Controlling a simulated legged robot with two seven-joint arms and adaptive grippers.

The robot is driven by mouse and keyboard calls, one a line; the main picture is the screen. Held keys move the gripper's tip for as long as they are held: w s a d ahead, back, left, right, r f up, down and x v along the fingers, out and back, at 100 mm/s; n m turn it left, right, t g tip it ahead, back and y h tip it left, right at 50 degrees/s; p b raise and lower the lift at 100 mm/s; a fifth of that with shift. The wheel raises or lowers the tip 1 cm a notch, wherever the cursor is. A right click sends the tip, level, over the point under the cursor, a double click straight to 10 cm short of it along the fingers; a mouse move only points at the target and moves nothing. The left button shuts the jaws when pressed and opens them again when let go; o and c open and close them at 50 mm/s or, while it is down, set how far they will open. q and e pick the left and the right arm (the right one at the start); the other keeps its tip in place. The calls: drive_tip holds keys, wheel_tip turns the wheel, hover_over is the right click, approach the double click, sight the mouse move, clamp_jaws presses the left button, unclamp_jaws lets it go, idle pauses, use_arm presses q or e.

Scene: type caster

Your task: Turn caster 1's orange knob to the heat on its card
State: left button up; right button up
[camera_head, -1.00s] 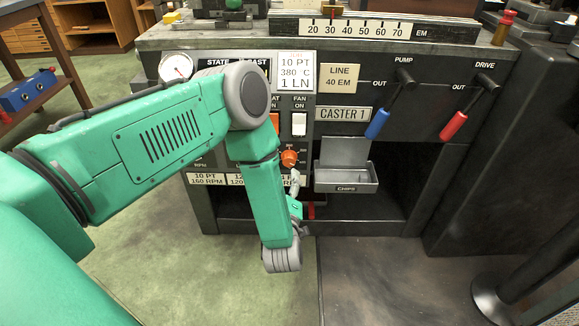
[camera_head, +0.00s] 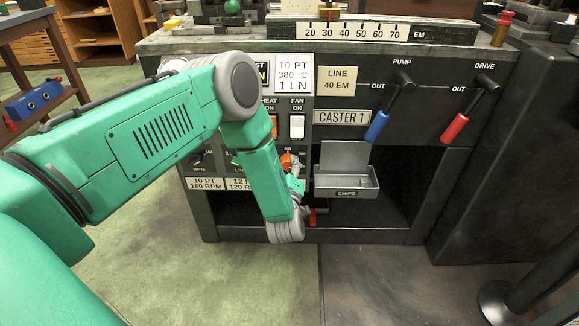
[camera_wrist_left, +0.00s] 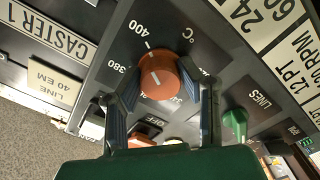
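Caster 1's orange knob (camera_head: 286,162) is on the front panel, partly hidden by my left gripper in the head view. In the left wrist view the knob (camera_wrist_left: 160,75) has a white pointer line and sits on a dial marked 380 and 400, with lower marks partly hidden. My left gripper (camera_wrist_left: 160,88) is open, with one finger on each side of the knob; I cannot tell whether either finger touches it. The gripper (camera_head: 296,172) looks small in the head view. The card (camera_head: 294,74) reads 10 PT, 380 °C, 1 LN. My right gripper is out of view.
A green knob marked LINES (camera_wrist_left: 236,122) is close to the right finger. Heat and fan switches (camera_head: 297,126) are above the orange knob. The chips tray (camera_head: 346,182) is to its right. Blue pump (camera_head: 377,126) and red drive (camera_head: 454,127) levers are further right.

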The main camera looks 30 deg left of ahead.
use_arm(q)
drive_tip(key=shift+a+r, duration=0.1)
drive_tip(key=shift+a, duration=0.15)
drive_tip(key=shift+w+n, duration=0.1)
drive_tip(key=shift+n, duration=0.8)
drive_tip(key=n, duration=0.3)
drive_tip(key=shift+a+p, duration=0.1)
drive_tip(key=shift+p, duration=0.25)
drive_tip(key=n, duration=0.4)
drive_tip(key=shift+n, duration=1.5)
drive_tip(key=o, duration=1.1)
drive_tip(key=shift+f, duration=0.2)
